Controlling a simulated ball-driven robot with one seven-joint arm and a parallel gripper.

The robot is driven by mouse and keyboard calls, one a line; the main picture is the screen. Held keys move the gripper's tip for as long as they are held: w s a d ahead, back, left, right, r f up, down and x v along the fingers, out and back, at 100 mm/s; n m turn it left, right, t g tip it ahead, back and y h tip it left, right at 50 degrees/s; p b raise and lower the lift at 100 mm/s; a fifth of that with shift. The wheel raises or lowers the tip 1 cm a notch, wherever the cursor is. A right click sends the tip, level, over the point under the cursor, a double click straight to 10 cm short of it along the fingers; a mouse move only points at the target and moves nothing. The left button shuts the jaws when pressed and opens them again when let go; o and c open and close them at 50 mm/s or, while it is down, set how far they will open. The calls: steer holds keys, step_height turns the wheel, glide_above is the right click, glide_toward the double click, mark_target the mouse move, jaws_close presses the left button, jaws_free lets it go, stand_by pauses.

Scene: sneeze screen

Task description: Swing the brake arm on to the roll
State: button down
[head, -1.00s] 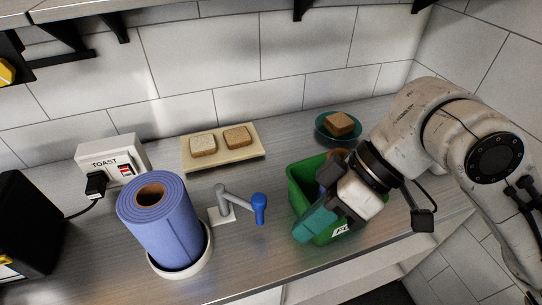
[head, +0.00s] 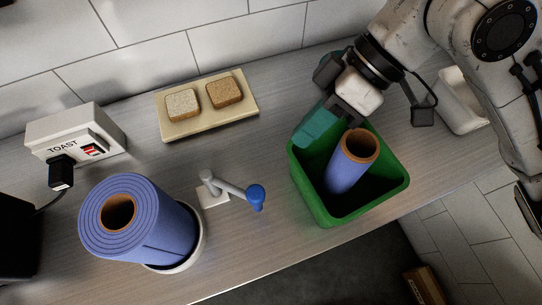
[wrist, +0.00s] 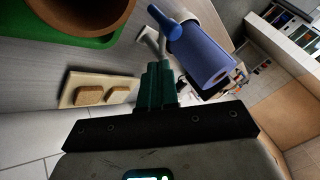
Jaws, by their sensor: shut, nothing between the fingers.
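The blue roll (head: 140,225) stands upright on a white round holder (head: 192,250) at the left of the counter, and shows in the wrist view (wrist: 200,55). The brake arm (head: 230,188) is a grey bar on a white post, with a blue end (head: 256,196). It points right, away from the roll and apart from it; its blue end shows in the wrist view (wrist: 164,18). My gripper (head: 310,135) has teal fingers, shut and empty, above the back left edge of the green bin, right of the brake arm. Its fingers show in the wrist view (wrist: 157,75).
The green bin (head: 375,200) holds a thinner blue roll (head: 348,172) with a brown core. A tray (head: 180,130) with two bread slices lies at the back. A toast switch box (head: 75,137) sits at the back left. Counter between bin and brake arm is clear.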

steer(key=shift+a+f, duration=0.1)
steer(key=p+x, duration=0.1)
steer(key=x, duration=0.8)
steer(key=shift+s+a+f, duration=0.15)
steer(key=shift+a+f, duration=0.05)
steer(key=shift+f, duration=0.1)
steer(key=shift+s, duration=0.1)
